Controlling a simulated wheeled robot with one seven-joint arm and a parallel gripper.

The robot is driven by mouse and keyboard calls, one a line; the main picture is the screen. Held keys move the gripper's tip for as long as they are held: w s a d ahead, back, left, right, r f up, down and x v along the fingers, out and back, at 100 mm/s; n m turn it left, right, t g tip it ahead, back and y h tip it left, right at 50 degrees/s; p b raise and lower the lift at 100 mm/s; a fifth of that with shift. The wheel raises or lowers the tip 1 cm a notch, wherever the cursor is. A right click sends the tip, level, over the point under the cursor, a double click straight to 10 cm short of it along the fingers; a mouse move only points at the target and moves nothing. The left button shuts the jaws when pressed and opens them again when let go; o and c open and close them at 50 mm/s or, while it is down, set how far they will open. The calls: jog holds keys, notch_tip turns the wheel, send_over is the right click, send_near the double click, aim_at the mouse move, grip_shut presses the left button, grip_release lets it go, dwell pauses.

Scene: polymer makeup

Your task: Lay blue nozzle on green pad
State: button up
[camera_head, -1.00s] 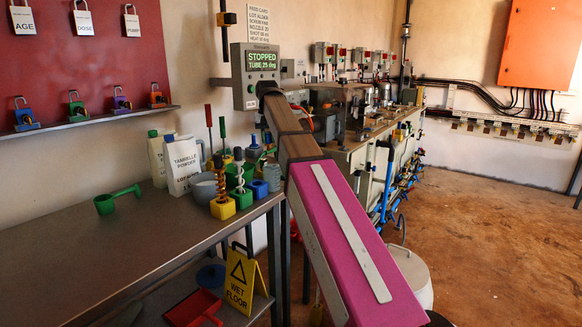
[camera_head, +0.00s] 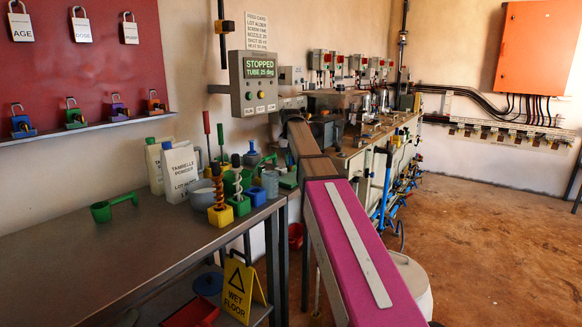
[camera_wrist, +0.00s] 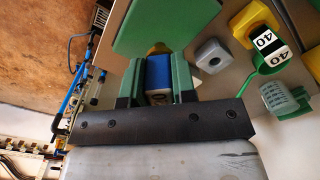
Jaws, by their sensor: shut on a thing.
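In the wrist view my gripper (camera_wrist: 155,88) has green fingers, shut on the blue nozzle (camera_wrist: 158,70). The nozzle shows a blue upper part and a pale lower end between the fingers. The green pad (camera_wrist: 150,22) is a flat green panel just beyond the fingertips in the wrist view. A yellow piece (camera_wrist: 158,48) shows between the nozzle and the pad. I cannot tell whether the nozzle touches the pad. In the head view a green patch (camera_head: 288,180), probably the pad, shows at the bench's right end, partly behind my arm. My gripper is hidden there.
Blocks with upright augers, yellow (camera_head: 221,217) and green (camera_head: 239,205), stand near the bench's right edge. White powder bottles (camera_head: 180,172) and a green scoop (camera_head: 115,207) are farther left. A grey block (camera_wrist: 212,55) lies near the pad. The bench's left front is bare.

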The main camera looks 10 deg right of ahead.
jog(key=shift+f, duration=1.2)
jog(key=shift+f, duration=0.1)
jog(key=o, duration=0.9)
notch_tip(320, 180, up, 12)
jog(key=shift+r, duration=0.1)
